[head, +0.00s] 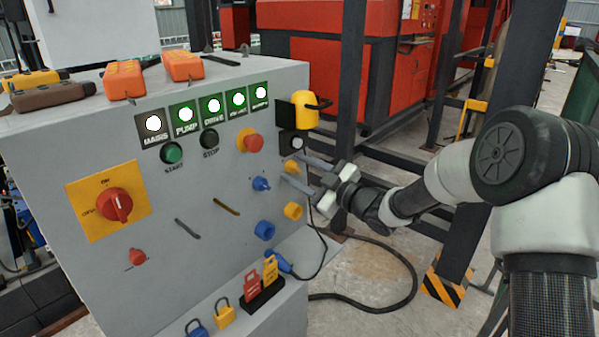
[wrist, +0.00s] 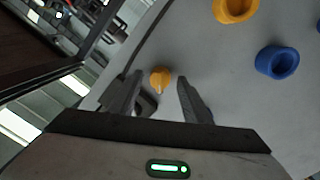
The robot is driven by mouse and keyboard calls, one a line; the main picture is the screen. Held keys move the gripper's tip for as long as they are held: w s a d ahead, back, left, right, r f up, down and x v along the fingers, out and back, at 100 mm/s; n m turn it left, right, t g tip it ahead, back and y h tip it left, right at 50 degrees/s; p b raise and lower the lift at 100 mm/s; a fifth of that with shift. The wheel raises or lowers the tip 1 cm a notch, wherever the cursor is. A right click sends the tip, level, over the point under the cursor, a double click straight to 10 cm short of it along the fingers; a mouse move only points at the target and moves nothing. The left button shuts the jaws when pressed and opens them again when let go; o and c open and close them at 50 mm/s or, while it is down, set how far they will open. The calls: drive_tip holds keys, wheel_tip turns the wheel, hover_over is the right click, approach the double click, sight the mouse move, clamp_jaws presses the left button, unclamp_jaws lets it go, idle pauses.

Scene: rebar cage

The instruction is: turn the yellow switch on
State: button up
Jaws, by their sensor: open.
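The yellow switch (head: 290,167) is a small knob on the right side of the grey panel face. In the wrist view the yellow switch (wrist: 160,78) shows between the two fingers, its narrow ridge pointing roughly down the picture. My gripper (head: 297,169) is open at the panel's right edge, with one finger above the switch and one below it in the head view. In the wrist view my gripper (wrist: 160,84) has clear gaps on both sides of the knob. Whether the fingertips touch the panel is hard to tell.
A blue knob (head: 261,184) sits left of the switch. A yellow socket (head: 293,211) and a blue socket (head: 264,230) are below. A red button (head: 253,143) and a dark box (head: 292,143) are above. A black cable (head: 400,270) loops on the floor.

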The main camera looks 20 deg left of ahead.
drive_tip(key=c, duration=1)
drive_tip(key=shift+c, duration=0.2)
drive_tip(key=shift+r+m+p, duration=0.1)
drive_tip(key=shift+m+p, duration=0.3)
drive_tip(key=shift+p, duration=0.05)
drive_tip(key=m+p, duration=0.2)
drive_tip(key=shift+r+m+p, duration=0.15)
drive_tip(key=shift+m+p, duration=0.15)
drive_tip(key=shift+m, duration=0.1)
drive_tip(key=m+p, duration=0.5)
drive_tip(key=m, duration=0.1)
drive_tip(key=m+g+p, duration=0.1)
drive_tip(key=m+p, duration=0.4)
drive_tip(key=m, duration=0.2)
drive_tip(key=shift+w+d, duration=0.1)
drive_tip(key=shift+w, duration=0.1)
drive_tip(key=shift+f+m, duration=0.2)
drive_tip(key=shift+m, duration=0.2)
